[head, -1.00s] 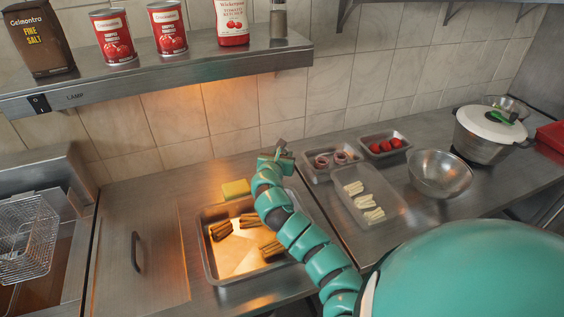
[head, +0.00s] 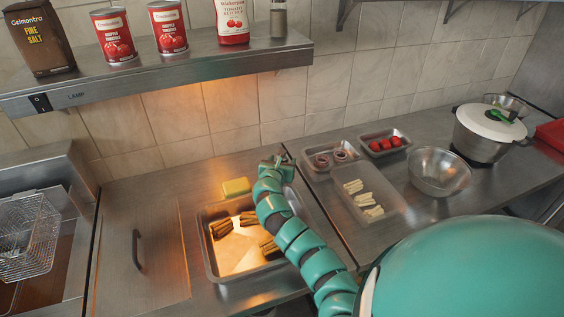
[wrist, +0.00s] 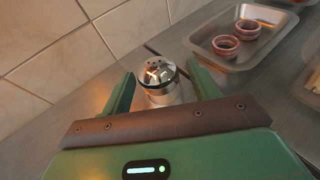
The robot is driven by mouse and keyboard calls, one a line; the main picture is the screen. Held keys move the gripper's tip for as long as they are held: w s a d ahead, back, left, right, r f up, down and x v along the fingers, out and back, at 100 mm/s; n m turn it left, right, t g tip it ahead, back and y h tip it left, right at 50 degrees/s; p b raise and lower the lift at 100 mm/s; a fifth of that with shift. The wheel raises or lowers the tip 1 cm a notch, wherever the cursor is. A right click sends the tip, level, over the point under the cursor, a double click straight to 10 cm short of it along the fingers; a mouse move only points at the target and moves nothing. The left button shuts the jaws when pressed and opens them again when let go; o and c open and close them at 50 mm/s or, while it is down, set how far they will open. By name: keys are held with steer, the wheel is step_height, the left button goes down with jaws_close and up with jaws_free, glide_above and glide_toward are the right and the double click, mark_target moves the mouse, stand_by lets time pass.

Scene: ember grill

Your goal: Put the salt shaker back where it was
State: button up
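A shaker with a shiny metal top with holes (wrist: 158,76) stands on the counter by the tiled wall in the wrist view. My gripper (wrist: 160,72) is open, with one green finger on each side of the shaker's top and a small gap at each side. The shaker's lower part is mostly hidden. In the head view my gripper (head: 277,160) is low over the counter behind the metal tray, and the shaker there cannot be made out. Another shaker with a dark top (head: 278,18) stands at the right end of the shelf (head: 200,68).
A yellow sponge-like block (head: 236,187) and a tray with brown sticks (head: 208,262) lie left of my arm. A tray with onion rings (head: 310,170) is close on the right.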

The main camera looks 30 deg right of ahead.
steer(key=shift+r, duration=0.1)
steer(key=shift+s+a+r, duration=0.2)
steer(key=shift+s+a, duration=0.15)
steer(key=shift+s, duration=0.05)
steer(key=shift+b+v, duration=1.25)
steer(key=shift+v, duration=4.2)
